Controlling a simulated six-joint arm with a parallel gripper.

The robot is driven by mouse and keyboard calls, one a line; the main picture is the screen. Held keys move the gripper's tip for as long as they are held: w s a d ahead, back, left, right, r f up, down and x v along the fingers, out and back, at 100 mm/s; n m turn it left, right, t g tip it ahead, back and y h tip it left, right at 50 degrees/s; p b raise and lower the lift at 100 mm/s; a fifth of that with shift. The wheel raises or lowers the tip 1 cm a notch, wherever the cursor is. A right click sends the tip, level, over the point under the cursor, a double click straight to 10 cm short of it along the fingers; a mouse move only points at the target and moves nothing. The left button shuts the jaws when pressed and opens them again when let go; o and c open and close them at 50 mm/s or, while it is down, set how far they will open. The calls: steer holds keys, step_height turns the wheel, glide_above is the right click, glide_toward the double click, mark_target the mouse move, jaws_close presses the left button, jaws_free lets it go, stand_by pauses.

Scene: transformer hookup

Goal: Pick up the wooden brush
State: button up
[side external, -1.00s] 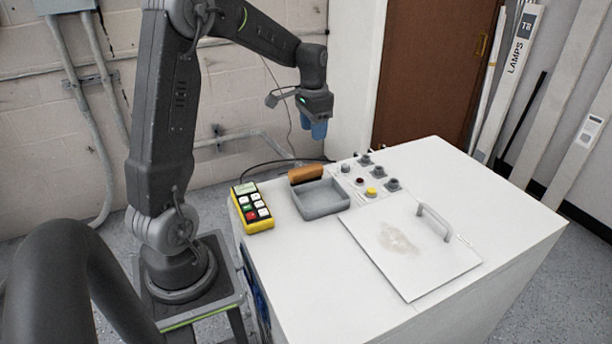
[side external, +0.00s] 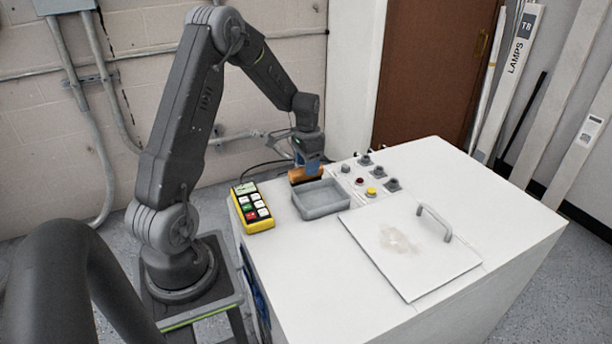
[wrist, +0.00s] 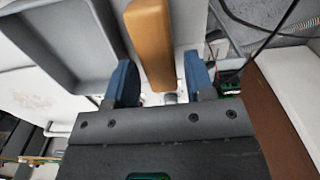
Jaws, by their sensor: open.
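The wooden brush (side external: 305,175) lies on the white cabinet top, behind the grey tray. In the wrist view its orange-brown wooden back (wrist: 152,45) runs between the two blue fingers. My gripper (side external: 308,165) is right at the brush, pointing down over it. In the wrist view my gripper (wrist: 160,80) is open, with one finger on each side of the brush and a visible gap to both. The brush's bristles are hidden from the side view.
The grey tray (side external: 321,212) stands right in front of the brush. A yellow keypad box (side external: 252,222) is to the left. Several terminals and knobs (side external: 371,191) are to the right. A white panel with a handle (side external: 410,265) lies nearer. A black cable (side external: 262,166) runs behind.

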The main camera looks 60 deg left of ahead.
steer(key=f, duration=0.3)
steer(key=shift+s+d+f, duration=0.1)
steer(key=shift+s+f, duration=0.1)
steer(key=shift+f, duration=0.15)
steer(key=c, duration=0.7)
